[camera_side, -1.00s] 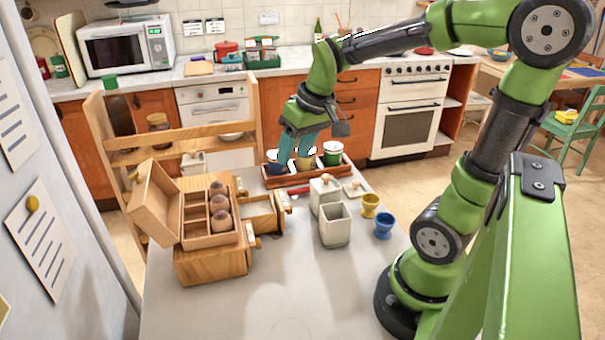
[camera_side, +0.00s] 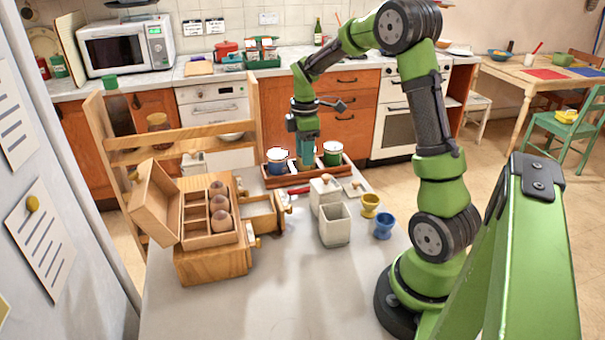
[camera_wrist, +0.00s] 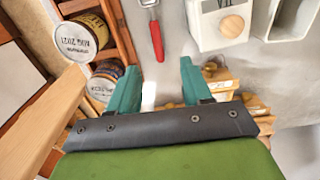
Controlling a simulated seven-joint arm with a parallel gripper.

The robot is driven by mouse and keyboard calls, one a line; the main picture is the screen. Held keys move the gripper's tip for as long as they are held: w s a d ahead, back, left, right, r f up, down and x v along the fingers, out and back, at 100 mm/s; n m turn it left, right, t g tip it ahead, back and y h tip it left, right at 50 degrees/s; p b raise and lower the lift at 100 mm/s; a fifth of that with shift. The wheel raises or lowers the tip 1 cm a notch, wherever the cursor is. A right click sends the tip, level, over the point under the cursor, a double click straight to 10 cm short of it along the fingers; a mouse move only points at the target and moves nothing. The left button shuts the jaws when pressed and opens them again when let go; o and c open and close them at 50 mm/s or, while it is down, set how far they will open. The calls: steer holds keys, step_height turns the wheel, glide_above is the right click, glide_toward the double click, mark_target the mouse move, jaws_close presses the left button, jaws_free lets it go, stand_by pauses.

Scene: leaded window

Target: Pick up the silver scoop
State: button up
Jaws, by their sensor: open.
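No plain scoop shape shows that I can make out. A tool with a silver head (camera_wrist: 149,3) and a red handle (camera_wrist: 157,40) lies on the grey worktop; its head is cut off by the top edge of the wrist view. Its red handle also shows in the side view (camera_side: 299,190), in front of the tin tray. A pale strip (camera_wrist: 148,96) shows between my fingers; I cannot tell what it is. My gripper (camera_wrist: 158,68) is open, pointing down, with nothing clearly held. In the side view my gripper (camera_side: 308,164) is by the tin tray and hides its middle.
A wooden tray (camera_side: 288,181) holds a blue tin (camera_side: 277,159) and a green tin (camera_side: 332,154). White canisters (camera_side: 335,228) and egg cups (camera_side: 383,226) stand to the right. A wooden drawer (camera_side: 262,216) stands open at left. The front worktop is clear.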

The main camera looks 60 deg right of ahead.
glide_above(301, 188)
steer(key=s, duration=0.1)
step_height(301, 188, down, 6)
steer(key=shift+f, duration=0.1)
steer(key=shift+w+f, duration=0.2)
steer(key=shift+f, duration=1.1)
steer(key=shift+w+f, duration=0.2)
steer(key=shift+f, duration=1.05)
steer(key=shift+f, duration=0.25)
jaws_close()
